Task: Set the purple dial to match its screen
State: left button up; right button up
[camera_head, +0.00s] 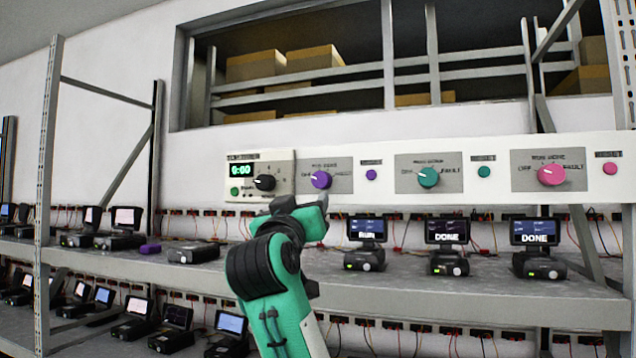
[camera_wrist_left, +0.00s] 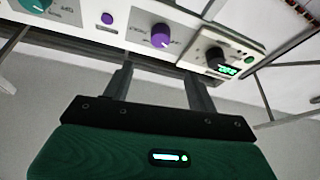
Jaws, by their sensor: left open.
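The purple dial (camera_head: 321,180) sits on a grey plate on the white wall panel. Its white pointer mark faces left, toward the OFF side. It also shows in the left wrist view (camera_wrist_left: 160,37), beyond the fingertips. Below the panel, a small screen (camera_head: 367,230) reads what looks like RUN; part of its stand is near my arm. My left gripper (camera_head: 314,204) is just below the purple dial in the head view. In the wrist view its two fingers (camera_wrist_left: 158,82) stand apart with nothing between them. My right gripper is not in view.
To the left is a black dial (camera_head: 265,183) with a green display (camera_head: 240,170). To the right are a teal dial (camera_head: 428,178) and a pink dial (camera_head: 551,174). A small purple button (camera_head: 371,175) is beside the purple dial. Two screens read DONE (camera_head: 447,232). A shelf (camera_head: 470,291) runs below.

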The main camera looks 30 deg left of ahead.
aim_at(320, 180)
pick_arm(q)
jog(key=p+x, duration=0.7)
jog(key=x, duration=0.5)
jog(key=shift+r, duration=0.1)
jog(key=shift+p+x, duration=0.45)
jog(key=shift+x, duration=0.45)
